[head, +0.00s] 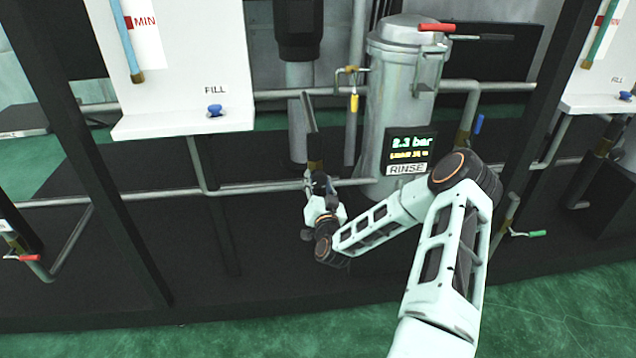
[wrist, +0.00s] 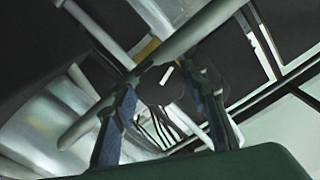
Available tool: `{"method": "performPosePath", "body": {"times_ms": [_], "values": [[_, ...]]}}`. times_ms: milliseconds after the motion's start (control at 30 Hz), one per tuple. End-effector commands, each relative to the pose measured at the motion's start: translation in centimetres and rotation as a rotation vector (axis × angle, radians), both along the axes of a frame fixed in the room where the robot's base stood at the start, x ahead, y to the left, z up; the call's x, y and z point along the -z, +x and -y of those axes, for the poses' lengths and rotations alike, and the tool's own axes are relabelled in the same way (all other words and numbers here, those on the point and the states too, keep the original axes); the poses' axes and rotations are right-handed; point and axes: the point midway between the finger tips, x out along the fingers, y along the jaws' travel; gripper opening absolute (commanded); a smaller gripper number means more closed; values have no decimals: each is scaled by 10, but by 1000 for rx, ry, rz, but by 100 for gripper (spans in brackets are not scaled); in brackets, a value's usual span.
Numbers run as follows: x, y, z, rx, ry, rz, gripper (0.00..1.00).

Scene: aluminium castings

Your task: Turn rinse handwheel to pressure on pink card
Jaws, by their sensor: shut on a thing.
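The rinse display (head: 410,148) on the grey vessel reads 2.3 bar in green, with a smaller yellow line I cannot read and a RINSE label below. My gripper (head: 319,182) is low and left of the display, at the lower end of a dark stem with a brass part. In the wrist view, its two fingers (wrist: 162,82) stand either side of a dark round part with a white mark, apparently the rinse handwheel (wrist: 152,92). My gripper is shut on it. The handwheel is hidden behind my gripper in the head view. I see no pink card.
A grey pipe (head: 255,192) runs horizontally by my gripper, and a pale pipe crosses close in the wrist view (wrist: 190,38). The grey vessel (head: 400,80) stands behind. A yellow-handled valve (head: 354,101) hangs above. A dark frame post (head: 90,150) stands at left.

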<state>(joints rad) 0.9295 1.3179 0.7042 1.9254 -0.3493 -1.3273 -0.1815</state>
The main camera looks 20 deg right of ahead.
Motion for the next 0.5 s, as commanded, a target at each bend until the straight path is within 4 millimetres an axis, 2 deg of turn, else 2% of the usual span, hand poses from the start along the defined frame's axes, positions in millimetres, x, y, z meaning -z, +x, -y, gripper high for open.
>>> {"method": "performPosePath", "body": {"times_ms": [200, 500], "values": [[1, 0, 0, 0, 185, 53, 16], [2, -1, 0, 0, 372, 106, 16]]}}
